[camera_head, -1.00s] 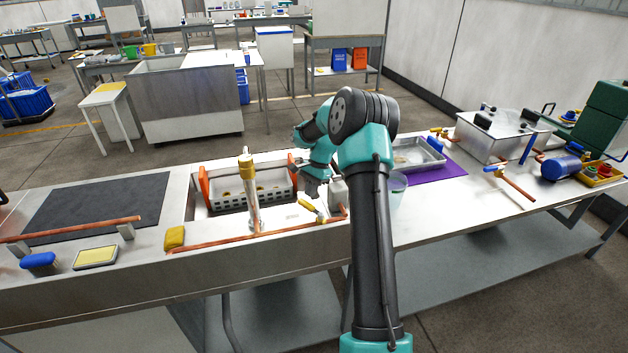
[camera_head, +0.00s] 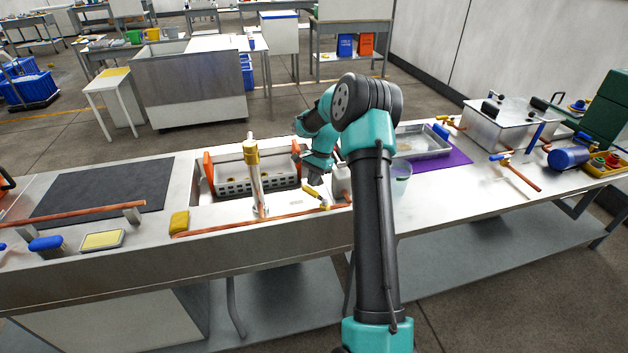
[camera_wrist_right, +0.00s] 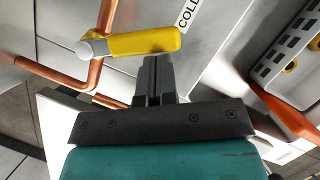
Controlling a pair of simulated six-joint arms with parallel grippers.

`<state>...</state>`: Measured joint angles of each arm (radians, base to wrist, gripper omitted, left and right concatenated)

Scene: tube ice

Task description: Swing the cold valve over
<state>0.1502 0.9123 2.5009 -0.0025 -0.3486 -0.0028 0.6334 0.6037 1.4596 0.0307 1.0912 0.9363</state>
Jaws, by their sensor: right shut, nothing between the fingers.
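The valve has a yellow lever handle (camera_head: 314,192) on a copper pipe at the sink's front right. In the right wrist view the yellow handle (camera_wrist_right: 145,42) lies nearly level across the picture, joined to a round grey pivot at its left end. A partly cut-off label starting "COL" (camera_wrist_right: 188,14) is beside it. My right gripper (camera_head: 315,176) is just behind the handle in the head view. Its fingers (camera_wrist_right: 152,62) are shut and empty, with the tips close to the handle's free end. I cannot tell whether they touch it. My left gripper is not in view.
A faucet (camera_head: 255,175) with a yellow collar stands left of the valve. A grey perforated basket (camera_head: 258,185) with orange ends sits in the sink. A copper pipe (camera_head: 250,222) runs along the front edge. A clear beaker (camera_head: 400,180) and metal tray (camera_head: 421,143) are to the right.

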